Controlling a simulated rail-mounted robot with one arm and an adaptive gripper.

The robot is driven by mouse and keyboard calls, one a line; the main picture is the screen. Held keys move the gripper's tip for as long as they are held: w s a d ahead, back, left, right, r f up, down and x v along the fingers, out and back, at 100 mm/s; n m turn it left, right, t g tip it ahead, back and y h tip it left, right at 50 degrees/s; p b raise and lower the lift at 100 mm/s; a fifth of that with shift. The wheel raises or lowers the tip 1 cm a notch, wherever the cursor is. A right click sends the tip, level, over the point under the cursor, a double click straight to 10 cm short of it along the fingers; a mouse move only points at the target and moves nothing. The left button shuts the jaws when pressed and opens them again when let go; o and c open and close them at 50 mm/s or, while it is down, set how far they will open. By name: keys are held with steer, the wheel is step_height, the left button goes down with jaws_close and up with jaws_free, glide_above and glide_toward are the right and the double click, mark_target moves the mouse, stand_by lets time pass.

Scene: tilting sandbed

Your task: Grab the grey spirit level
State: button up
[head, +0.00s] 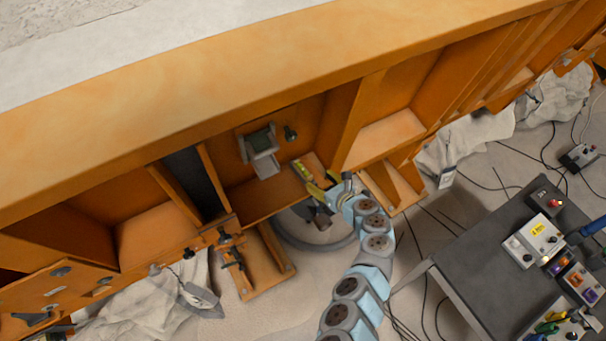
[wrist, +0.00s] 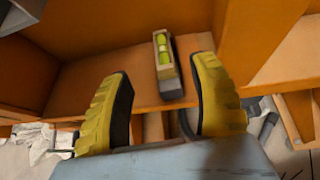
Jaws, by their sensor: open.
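The grey spirit level (wrist: 167,67) lies on an orange ledge in the wrist view, with yellow-green vials on its upper face. It is ahead of my gripper (wrist: 163,90), between the two yellow fingers as seen from the wrist, and nothing is in their grip. The fingers are spread apart. In the head view my gripper (head: 318,188) reaches into an orange bay of the sandbed frame.
The orange frame (head: 230,90) has upright ribs that wall the bay on both sides. A grey bracket (head: 261,150) is fixed to the bay's back wall. A dark table (head: 480,240) with control boxes stands at the right. Cables and white cloth lie on the floor.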

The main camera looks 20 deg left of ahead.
mark_target(304, 170)
steer(key=shift+f+b+x, duration=0.2)
steer(key=shift+b+x, duration=1.5)
steer(key=shift+x, duration=1)
steer(key=shift+w+a, duration=0.2)
steer(key=w+a+f+b, duration=0.1)
steer(key=a+f+b, duration=0.1)
steer(key=b, duration=0.1)
steer(key=shift+w+a+f, duration=0.1)
steer(key=shift+w+f, duration=0.05)
steer(key=shift+w, duration=0.05)
steer(key=shift+b+x, duration=0.65)
steer(key=shift+x, duration=0.25)
steer(key=shift+w, duration=0.1)
jaws_close()
